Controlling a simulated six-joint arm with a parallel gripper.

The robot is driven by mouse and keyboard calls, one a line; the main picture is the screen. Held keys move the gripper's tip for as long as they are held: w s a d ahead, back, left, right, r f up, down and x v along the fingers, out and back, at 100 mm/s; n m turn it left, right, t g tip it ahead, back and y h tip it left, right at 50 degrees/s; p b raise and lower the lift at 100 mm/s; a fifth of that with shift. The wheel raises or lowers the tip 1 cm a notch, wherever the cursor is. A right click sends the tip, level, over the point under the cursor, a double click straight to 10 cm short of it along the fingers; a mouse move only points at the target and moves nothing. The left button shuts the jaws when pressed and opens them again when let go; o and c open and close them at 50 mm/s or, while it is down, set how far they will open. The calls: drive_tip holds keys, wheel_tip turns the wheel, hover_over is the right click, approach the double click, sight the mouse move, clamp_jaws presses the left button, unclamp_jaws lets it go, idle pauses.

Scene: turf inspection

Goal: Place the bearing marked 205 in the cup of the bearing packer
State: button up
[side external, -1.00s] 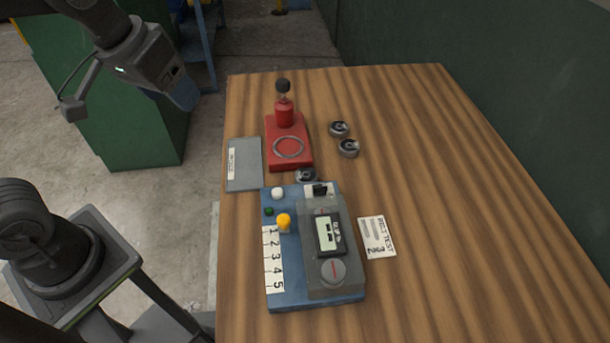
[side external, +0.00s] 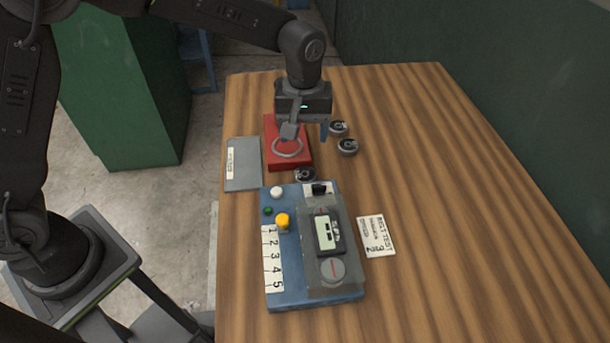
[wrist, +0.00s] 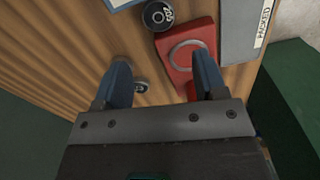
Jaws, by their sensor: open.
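The bearing packer (side external: 273,133) is a red block with a grey ring (side external: 288,148) on top; my gripper hides its red post in the side view. One bearing (side external: 305,174) lies between the packer and a blue panel; it shows in the wrist view (wrist: 157,14) with a mark that looks like 205, not certain. Two more bearings, a far one (side external: 338,128) and a nearer one (side external: 348,147), lie right of the packer, their marks unreadable. My gripper (side external: 307,133) is open and empty above the packer's right side. In the wrist view, a bearing (wrist: 140,87) shows between the fingers.
A grey plate (side external: 242,178), labelled PACKED in the wrist view, lies left of the packer. The blue panel (side external: 290,297) carries a meter (side external: 332,235), knobs and a numbered strip. A paper card (side external: 376,236) lies right of it. The table's right side is clear.

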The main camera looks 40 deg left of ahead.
sight(305, 174)
wheel_tip(305, 174, down, 12)
drive_tip(key=shift+d+r, duration=0.15)
drive_tip(key=shift+r, duration=0.05)
idle(0.4)
drive_tip(key=shift+c, duration=0.3)
drive_tip(key=c, duration=0.8)
drive_tip(key=shift+r, duration=0.1)
